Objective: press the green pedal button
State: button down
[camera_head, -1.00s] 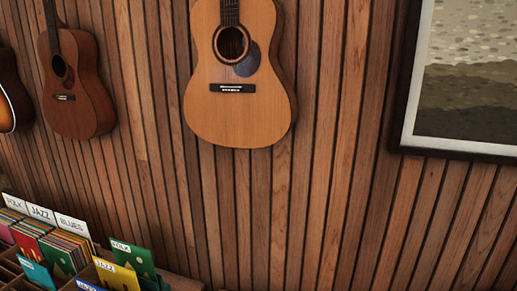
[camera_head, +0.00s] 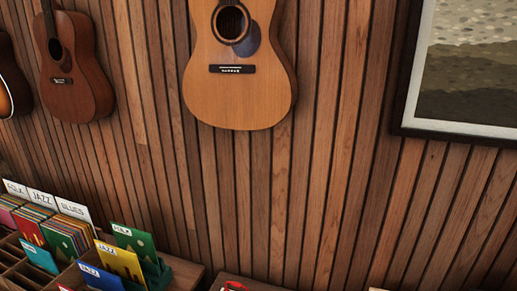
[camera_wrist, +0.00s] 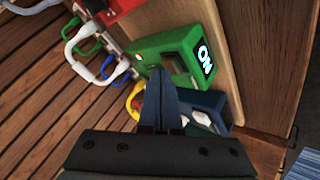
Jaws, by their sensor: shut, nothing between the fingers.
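The green pedal (camera_wrist: 185,45) is in the upper middle of the wrist view, turned at an angle, with a lit "ON" sign (camera_wrist: 205,60) on its right end. My gripper (camera_wrist: 162,72) is shut and empty. Its fingertips overlap the pedal's lower left part in the wrist view. I cannot tell whether they touch it. Neither my gripper nor the green pedal shows in the head view.
A red pedal (camera_wrist: 118,8) lies above the green one, and a dark blue pedal (camera_wrist: 212,108) below it. White cables (camera_wrist: 85,50) loop on the left. In the head view, a record bin (camera_head: 180,275) stands lower left, and guitars (camera_head: 240,90) hang on the slatted wall.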

jog(key=shift+f, duration=0.2)
jog(key=shift+r, duration=0.1)
jog(key=shift+r+p, duration=0.55)
jog(key=shift+r, duration=0.05)
notch_tip(320, 180, up, 6)
jog(key=p, duration=0.5)
jog(key=shift+p, duration=0.3)
